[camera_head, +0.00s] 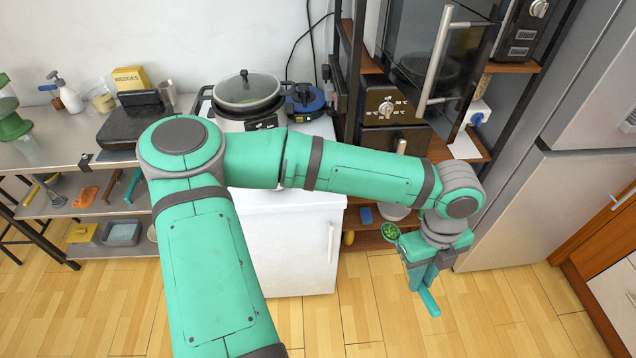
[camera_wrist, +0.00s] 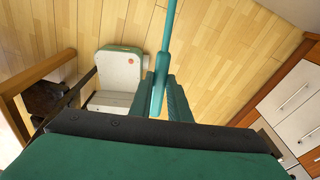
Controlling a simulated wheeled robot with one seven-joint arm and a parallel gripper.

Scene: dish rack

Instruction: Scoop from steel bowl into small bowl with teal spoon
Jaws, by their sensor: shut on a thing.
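My gripper (camera_head: 424,274) is shut on the teal spoon (camera_head: 430,303), in front of the shelf rack and above the floor. The handle sticks out below the fingers toward the lower right. A teal-rimmed round end with green contents (camera_head: 390,231) shows at the upper left of the gripper and lines up with the handle; it looks like the spoon's head. In the wrist view the teal handle (camera_wrist: 168,35) runs up from between the fingers (camera_wrist: 160,100). A pale round dish (camera_head: 396,212) on the low shelf is partly hidden. I cannot make out a steel bowl.
A lidded pot (camera_head: 248,97) and a blue appliance (camera_head: 305,101) stand on the white cabinet's top. An oven (camera_head: 396,112) is in the dark rack (camera_head: 474,148) behind my arm. A steel fridge (camera_head: 565,190) stands at the right. The wooden floor (camera_head: 500,320) is clear.

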